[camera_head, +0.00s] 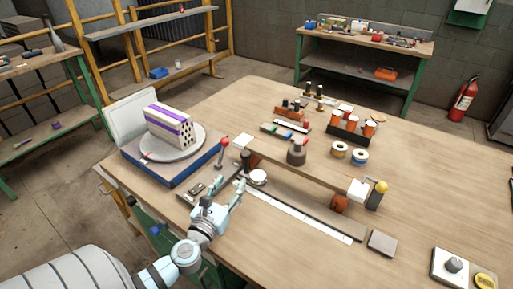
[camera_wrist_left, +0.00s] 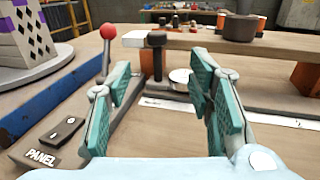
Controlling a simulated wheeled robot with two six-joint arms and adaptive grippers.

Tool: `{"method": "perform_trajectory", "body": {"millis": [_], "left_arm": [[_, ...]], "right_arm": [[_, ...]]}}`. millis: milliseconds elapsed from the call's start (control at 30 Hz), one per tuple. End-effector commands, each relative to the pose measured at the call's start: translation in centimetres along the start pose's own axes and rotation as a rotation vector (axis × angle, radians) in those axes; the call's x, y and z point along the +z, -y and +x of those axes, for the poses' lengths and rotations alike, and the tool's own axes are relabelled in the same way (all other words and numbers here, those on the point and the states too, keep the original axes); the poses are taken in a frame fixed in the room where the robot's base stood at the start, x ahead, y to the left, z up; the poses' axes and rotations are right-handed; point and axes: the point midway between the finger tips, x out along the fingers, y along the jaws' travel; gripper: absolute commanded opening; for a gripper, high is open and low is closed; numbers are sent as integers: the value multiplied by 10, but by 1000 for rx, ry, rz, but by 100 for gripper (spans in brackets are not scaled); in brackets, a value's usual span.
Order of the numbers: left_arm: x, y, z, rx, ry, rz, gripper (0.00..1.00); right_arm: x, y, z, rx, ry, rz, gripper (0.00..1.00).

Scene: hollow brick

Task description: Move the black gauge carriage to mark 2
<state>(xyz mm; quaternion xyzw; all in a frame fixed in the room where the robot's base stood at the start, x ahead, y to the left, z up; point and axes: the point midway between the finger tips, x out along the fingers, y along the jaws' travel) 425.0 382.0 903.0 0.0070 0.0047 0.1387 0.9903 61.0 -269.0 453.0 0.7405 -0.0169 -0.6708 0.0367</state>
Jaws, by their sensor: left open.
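The black gauge carriage (camera_head: 246,160), a dark upright post with a knob, stands near the left end of a rail, beside a round pale dial (camera_head: 258,177). A long white scale strip (camera_head: 300,216) runs from there to the right; its marks are too small to read. In the left wrist view the black post (camera_wrist_left: 157,58) shows between my fingers and beyond them, with the dial (camera_wrist_left: 180,77) just right of it. My left gripper (camera_head: 227,188) is open and empty, in front of the carriage; it also shows in the left wrist view (camera_wrist_left: 158,92). My right gripper is not in view.
A red-knobbed lever (camera_head: 224,143) stands left of the carriage, near a blue-edged turntable base (camera_head: 180,176) bearing a striped hollow brick (camera_head: 169,125). A raised wooden beam (camera_head: 315,172) runs behind the scale.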

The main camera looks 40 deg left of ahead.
Motion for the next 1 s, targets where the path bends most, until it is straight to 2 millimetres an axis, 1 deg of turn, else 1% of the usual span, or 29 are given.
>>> {"method": "perform_trajectory", "body": {"millis": [67, 167, 267, 400, 500, 600, 733, 967, 1000], "left_arm": [[-1, -3, 6, 12, -3, -17, 47], [0, -1, 24, 10, -2, -19, 47], [0, 0, 51, 7, -1, -18, 47], [0, 1, 94, 4, 0, -18, 47], [-1, 0, 117, 5, -2, -16, 47], [-2, 0, 134, 5, -3, -15, 47], [-2, 0, 144, 5, -3, -14, 47], [-2, -1, 146, 5, -4, -13, 47], [-2, -1, 146, 5, -4, -13, 46]], "right_arm": [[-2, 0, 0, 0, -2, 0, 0], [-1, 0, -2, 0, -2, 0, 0], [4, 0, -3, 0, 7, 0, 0], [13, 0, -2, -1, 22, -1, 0], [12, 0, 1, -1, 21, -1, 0], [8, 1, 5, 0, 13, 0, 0], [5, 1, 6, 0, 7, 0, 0], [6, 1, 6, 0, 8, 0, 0], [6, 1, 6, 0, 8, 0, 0]]}}
